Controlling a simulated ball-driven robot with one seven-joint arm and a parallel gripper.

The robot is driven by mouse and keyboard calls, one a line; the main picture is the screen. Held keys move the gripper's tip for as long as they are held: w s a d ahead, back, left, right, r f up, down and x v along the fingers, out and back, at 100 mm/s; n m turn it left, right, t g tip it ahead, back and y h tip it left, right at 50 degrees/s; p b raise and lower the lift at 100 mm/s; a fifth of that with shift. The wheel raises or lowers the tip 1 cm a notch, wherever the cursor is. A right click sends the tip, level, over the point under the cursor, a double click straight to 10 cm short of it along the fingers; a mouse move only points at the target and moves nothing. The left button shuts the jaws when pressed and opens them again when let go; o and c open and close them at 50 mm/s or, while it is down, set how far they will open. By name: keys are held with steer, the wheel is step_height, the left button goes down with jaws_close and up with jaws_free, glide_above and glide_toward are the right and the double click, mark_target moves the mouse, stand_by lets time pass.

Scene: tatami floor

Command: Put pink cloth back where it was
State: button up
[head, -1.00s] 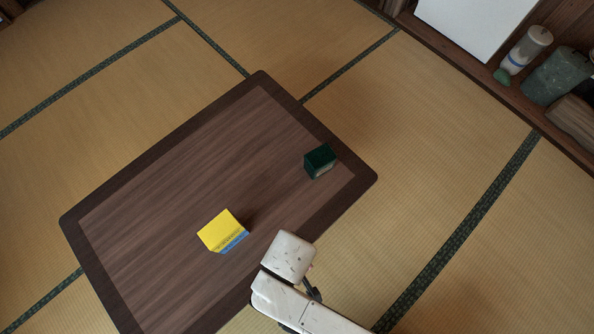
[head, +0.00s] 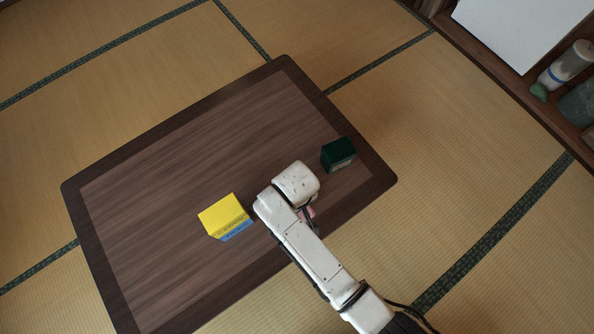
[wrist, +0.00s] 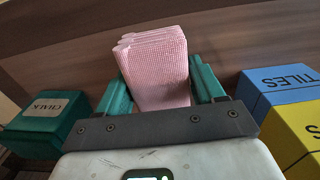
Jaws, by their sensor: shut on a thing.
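The pink cloth (wrist: 158,75) is folded and waffle-textured. In the wrist view it sits between the two green fingers of my gripper (wrist: 162,90), which is shut on it. In the head view only a small pink patch of the cloth (head: 309,212) shows beside my white arm, above the table's near right part; the rest is hidden by the arm. I cannot tell whether the cloth touches the table.
The low wooden table (head: 190,140) stands on tatami. A yellow and blue box marked TILES (head: 225,217) is left of my arm, and a dark green box marked CHALK (head: 338,153) is to its right. The table's far left part is clear. A shelf (head: 520,90) with containers is at upper right.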

steer(key=shift+f+b, duration=0.4)
steer(key=shift+f, duration=1.15)
steer(key=shift+f, duration=0.15)
steer(key=o, duration=1)
step_height(320, 180, up, 12)
steer(key=p, duration=0.4)
steer(key=shift+r+p, duration=0.2)
steer(key=shift+p, duration=0.2)
steer(key=s+d+r+m, duration=0.2)
steer(key=s+d+r, duration=0.1)
steer(key=d, duration=0.6)
steer(key=s+d+r+m, duration=0.2)
steer(key=s+d, duration=0.4)
steer(key=d, duration=0.3)
steer(key=s+d+r+m+t, duration=0.1)
steer(key=s+d+r+m, duration=0.2)
steer(key=d, duration=0.5)
steer(key=shift+s+d+r, duration=0.3)
steer(key=shift+s+d, duration=0.1)
steer(key=shift+s, duration=0.35)
